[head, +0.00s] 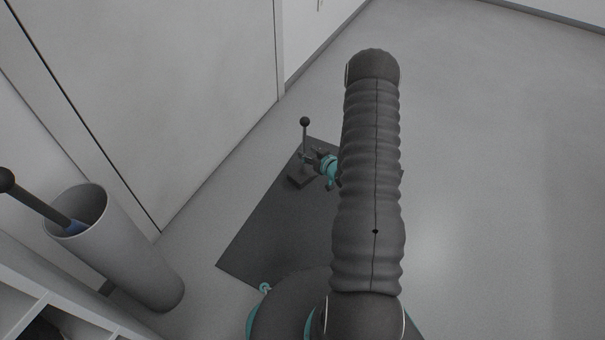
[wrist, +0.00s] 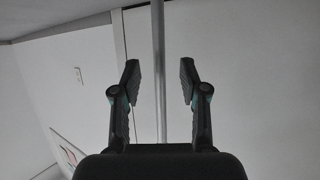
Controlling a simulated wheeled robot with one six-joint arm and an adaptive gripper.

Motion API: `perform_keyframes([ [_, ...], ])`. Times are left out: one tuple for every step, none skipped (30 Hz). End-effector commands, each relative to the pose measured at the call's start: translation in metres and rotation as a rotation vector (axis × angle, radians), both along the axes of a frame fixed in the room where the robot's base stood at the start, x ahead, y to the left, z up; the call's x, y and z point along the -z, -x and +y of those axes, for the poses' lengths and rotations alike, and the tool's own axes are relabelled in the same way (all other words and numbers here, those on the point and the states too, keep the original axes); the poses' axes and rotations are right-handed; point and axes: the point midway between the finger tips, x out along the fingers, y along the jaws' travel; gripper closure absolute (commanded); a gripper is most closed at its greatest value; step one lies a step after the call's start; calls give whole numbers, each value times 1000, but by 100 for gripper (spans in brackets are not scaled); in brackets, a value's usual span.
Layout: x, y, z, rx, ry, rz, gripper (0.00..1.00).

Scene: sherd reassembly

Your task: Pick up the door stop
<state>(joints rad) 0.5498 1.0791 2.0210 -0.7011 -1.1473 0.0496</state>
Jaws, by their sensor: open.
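The door stop (head: 302,178) appears to be the dark block with an upright rod and a black ball on top. It stands on a dark mat (head: 262,232) in the head view. My gripper (head: 318,160) is just to the right of the rod, at about its lower half, partly hidden by my arm. In the wrist view my gripper (wrist: 160,82) is open. A grey upright bar (wrist: 158,60) shows between its fingers, touching neither; it looks like the rod. The block and ball are not visible there.
A tall grey bin (head: 130,255) at the left holds a dark-handled item (head: 38,202). White shelves (head: 40,305) stand at the lower left. A pale door (head: 160,90) and wall lie behind the mat. The floor on the right is clear.

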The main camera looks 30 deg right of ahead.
Motion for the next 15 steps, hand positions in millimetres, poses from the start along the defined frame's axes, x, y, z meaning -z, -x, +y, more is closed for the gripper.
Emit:
perform_keyframes([
  [6, -7, 1, -3, 1, -2, 56],
  [8, -11, 2, -2, 0, -2, 56],
  [11, -16, 2, -2, 0, -2, 56],
  [12, -20, 3, -3, 0, -1, 56],
  [13, -23, 3, -3, 1, 0, 56],
  [14, -27, 4, -2, 1, -1, 56],
  [15, -29, 4, -2, 1, -1, 56],
  [15, -30, 4, -2, 1, -1, 56],
  [16, -32, 4, 0, 1, -1, 56],
  [16, -32, 4, 0, 1, -1, 56],
  [16, -33, 4, 0, 0, -1, 56],
  [16, -33, 4, 0, -1, -2, 56],
  [15, -33, 4, -1, -2, -2, 56],
  [15, -33, 3, -1, -2, -2, 56],
  [15, -33, 3, 0, -2, -2, 56],
])
